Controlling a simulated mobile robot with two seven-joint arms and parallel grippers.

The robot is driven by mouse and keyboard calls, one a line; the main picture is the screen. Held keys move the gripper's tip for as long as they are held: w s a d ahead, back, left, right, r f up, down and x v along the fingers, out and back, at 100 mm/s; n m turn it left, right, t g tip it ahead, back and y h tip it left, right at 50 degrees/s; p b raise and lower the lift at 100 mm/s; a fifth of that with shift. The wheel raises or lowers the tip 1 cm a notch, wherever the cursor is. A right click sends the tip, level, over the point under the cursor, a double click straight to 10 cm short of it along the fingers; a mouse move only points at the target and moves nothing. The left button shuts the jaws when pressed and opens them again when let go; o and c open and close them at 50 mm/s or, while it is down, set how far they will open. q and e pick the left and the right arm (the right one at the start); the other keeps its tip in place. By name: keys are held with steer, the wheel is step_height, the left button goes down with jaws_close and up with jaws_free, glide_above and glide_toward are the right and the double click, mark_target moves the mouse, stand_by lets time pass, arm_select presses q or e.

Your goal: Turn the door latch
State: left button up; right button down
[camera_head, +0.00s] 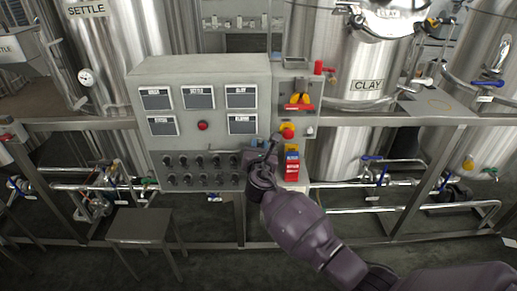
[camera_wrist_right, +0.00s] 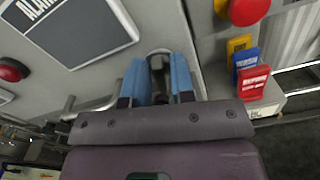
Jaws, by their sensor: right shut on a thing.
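The door latch (camera_wrist_right: 159,57) is a small grey metal piece near the right edge of the grey control cabinet's door (camera_head: 200,100). In the wrist view it sits between the two blue fingers of my right gripper (camera_wrist_right: 160,82), which is shut on it. In the head view my right gripper (camera_head: 261,153) is at the lower right of the door, and it hides most of the latch. The turn angle of the latch is hard to tell. My left gripper is not in view.
Right of the latch are a red mushroom button (camera_head: 287,131) and red, blue and yellow tags (camera_head: 292,172). Rows of black knobs (camera_head: 200,162) fill the door's lower part. A steel rail frame (camera_head: 360,124), tanks (camera_head: 345,60) and a stool (camera_head: 140,225) surround the cabinet.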

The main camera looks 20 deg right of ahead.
steer(key=m+b, duration=0.2)
steer(key=m, duration=0.3)
steer(key=m+b, duration=0.2)
steer(key=m, duration=0.3)
steer(key=m+b, duration=0.2)
steer(key=m, duration=0.3)
steer(key=shift+s+d+f, duration=0.1)
steer(key=shift+d+f, duration=0.05)
steer(key=shift+f, duration=0.1)
steer(key=shift+m, duration=0.3)
steer(key=c, duration=1.2)
jaws_free()
